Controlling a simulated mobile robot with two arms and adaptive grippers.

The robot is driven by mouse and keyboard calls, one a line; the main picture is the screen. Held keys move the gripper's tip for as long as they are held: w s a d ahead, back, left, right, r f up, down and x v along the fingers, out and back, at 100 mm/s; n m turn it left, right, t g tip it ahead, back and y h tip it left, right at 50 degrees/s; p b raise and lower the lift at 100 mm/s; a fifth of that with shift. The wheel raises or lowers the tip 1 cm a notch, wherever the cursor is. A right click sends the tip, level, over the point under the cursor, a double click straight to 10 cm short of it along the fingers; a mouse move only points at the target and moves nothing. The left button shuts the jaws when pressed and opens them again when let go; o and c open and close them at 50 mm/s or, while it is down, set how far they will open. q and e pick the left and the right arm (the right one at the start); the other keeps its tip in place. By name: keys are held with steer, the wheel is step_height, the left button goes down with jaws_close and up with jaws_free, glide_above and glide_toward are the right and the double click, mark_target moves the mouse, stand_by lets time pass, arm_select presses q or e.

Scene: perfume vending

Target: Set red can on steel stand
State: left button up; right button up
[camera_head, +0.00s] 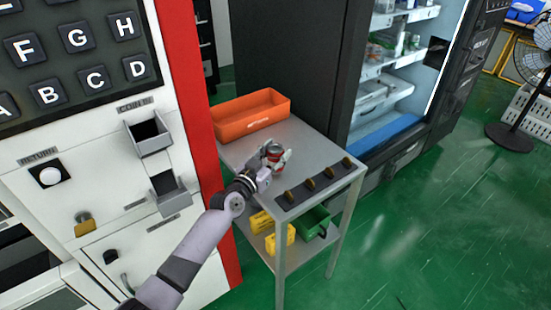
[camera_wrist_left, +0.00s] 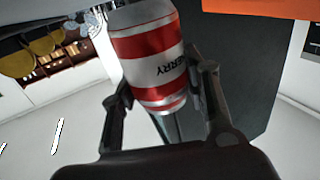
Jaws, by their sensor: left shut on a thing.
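A red and white can (camera_wrist_left: 150,62) with dark lettering is between the fingers of my left gripper (camera_wrist_left: 160,100), which is shut on it. In the head view the can (camera_head: 273,152) shows small at the end of my left arm, over the top of the steel stand (camera_head: 235,152). My left gripper (camera_head: 272,160) is over the middle of that top. I cannot tell whether the can's base touches the surface. My right gripper is not in view.
An orange bin (camera_head: 250,122) sits at the back of the stand's top. A dark strip with several brownish pieces (camera_head: 320,183) lies along the front right edge. Yellow items (camera_head: 280,237) and a green bin (camera_head: 314,222) are on the lower shelf. The vending machine's red side (camera_head: 195,110) is close on the left.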

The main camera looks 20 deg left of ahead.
arm_select(q)
steer(key=shift+f, duration=0.55)
steer(key=o, duration=1.3)
steer(key=shift+f, duration=0.1)
steer(key=shift+c, duration=0.2)
steer(key=v, duration=1.2)
steer(key=shift+r, duration=0.2)
